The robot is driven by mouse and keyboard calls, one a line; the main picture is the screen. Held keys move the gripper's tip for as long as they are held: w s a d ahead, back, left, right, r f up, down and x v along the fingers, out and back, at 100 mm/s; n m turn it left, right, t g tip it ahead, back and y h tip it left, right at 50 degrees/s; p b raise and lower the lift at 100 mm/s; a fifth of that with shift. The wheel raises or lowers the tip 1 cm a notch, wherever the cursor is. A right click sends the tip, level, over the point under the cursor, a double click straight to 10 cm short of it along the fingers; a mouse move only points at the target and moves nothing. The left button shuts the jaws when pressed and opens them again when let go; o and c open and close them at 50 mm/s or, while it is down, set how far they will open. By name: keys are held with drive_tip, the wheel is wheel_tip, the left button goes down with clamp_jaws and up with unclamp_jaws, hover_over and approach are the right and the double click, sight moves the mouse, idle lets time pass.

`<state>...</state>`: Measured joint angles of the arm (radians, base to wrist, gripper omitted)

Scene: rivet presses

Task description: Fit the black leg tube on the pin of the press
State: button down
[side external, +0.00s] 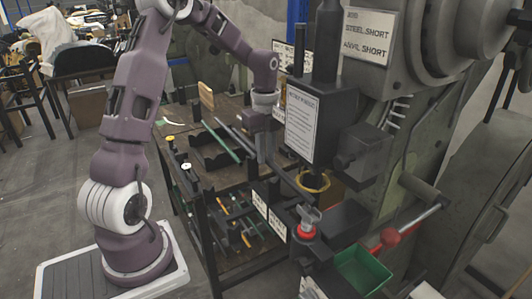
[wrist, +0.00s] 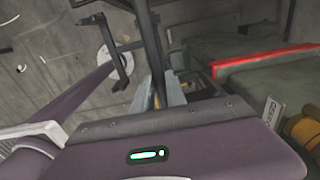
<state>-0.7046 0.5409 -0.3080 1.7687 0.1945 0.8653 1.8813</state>
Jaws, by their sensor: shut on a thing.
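My gripper (side external: 264,158) points down in front of the press and is shut on the black leg tube (side external: 292,183). The tube slants down to the right, its lower end close to the grey metal fitting with a red ring (side external: 307,222) on the press (side external: 345,225). The pin itself is too small to tell apart there, and I cannot tell whether the tube touches it. In the wrist view the dark tube (wrist: 152,45) runs away from between the two grey fingers (wrist: 157,97).
A dark workbench (side external: 185,130) with a rack holding a green tube (side external: 222,141) stands behind my gripper. A black box with a paper sign (side external: 302,120) hangs close to its right. A green bin (side external: 362,270) and a red-collared lever (side external: 390,237) are at lower right.

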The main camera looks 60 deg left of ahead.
drive_tip(key=shift+f, duration=1.5)
drive_tip(key=c, duration=1.3)
unclamp_jaws()
drive_tip(key=shift+r, duration=0.1)
wheel_tip(320, 180, up, 7)
drive_tip(key=shift+s, duration=0.1)
